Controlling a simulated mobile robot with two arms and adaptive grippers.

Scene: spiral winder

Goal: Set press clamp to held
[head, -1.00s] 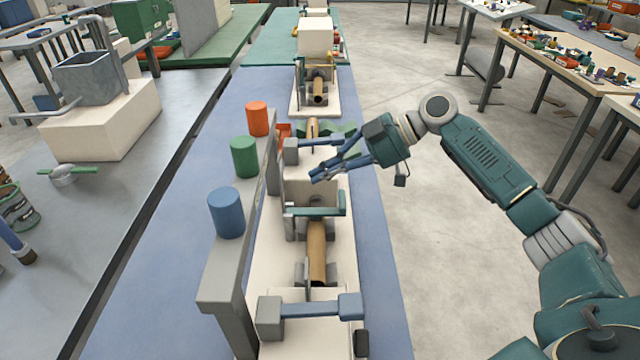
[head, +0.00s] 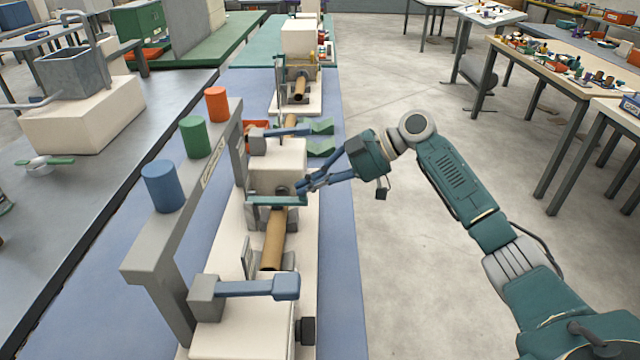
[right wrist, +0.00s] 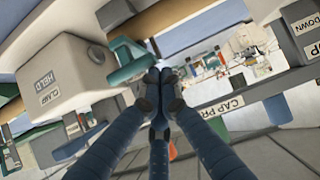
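The press is a cream block (head: 270,158) on the bench, with a teal clamp bar (head: 268,199) across its near face. A brown tube (head: 275,240) lies in front of it. In the right wrist view, the cream block (right wrist: 75,80) bears a tilted plate reading "CLAMP HELD" (right wrist: 47,87). A teal handle (right wrist: 128,62) shows just left of my fingertips. My right gripper (head: 308,183) is at the right end of the bar, its fingers together in the right wrist view (right wrist: 160,82). Whether they touch the handle is unclear. My left gripper is out of view.
A grey rail (head: 180,225) with blue (head: 162,187), green (head: 194,137) and orange (head: 216,104) cylinders stands left of the press. A blue lever (head: 245,288) is nearer and another (head: 278,132) is behind. Open floor (head: 410,260) lies to the right.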

